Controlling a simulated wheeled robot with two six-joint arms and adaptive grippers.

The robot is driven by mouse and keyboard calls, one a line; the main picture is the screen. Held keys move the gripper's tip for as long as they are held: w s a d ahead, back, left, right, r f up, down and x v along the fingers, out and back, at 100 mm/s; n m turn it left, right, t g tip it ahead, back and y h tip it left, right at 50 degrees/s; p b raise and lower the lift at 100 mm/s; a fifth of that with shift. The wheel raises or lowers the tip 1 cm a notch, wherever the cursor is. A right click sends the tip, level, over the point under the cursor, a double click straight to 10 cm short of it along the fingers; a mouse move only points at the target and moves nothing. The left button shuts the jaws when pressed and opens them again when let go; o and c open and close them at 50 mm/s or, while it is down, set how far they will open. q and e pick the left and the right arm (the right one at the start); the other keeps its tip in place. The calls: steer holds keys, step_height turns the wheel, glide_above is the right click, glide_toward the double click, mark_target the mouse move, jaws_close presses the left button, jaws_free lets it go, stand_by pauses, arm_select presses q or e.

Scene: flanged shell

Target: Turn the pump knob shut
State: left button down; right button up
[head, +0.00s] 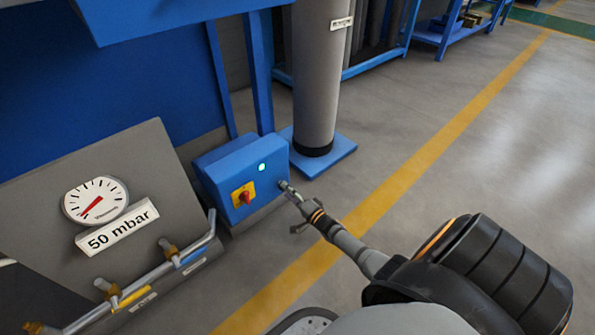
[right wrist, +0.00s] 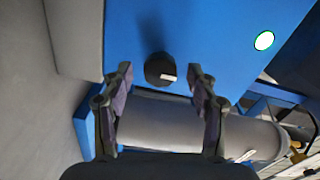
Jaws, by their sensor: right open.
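The pump knob (right wrist: 158,69) is a small black round knob with a white mark, on the blue face of the pump box. In the head view the blue box (head: 222,165) stands on the floor; the knob is mostly hidden there by my right gripper (head: 286,187). In the right wrist view my right gripper (right wrist: 160,80) is open, with one finger on each side of the knob. The fingers look apart from it; how deep they reach is hard to tell. My left gripper is not in view.
A red and yellow switch (head: 243,194) and a lit green lamp (head: 262,167) sit on the same box. A grey column (head: 318,80) stands behind it. A grey panel with a gauge (head: 96,201) and pipes is at left. Floor to the right is clear.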

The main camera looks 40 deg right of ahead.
steer(key=s, duration=1)
steer(key=shift+s+d, duration=0.2)
steer(key=shift+d, duration=0.25)
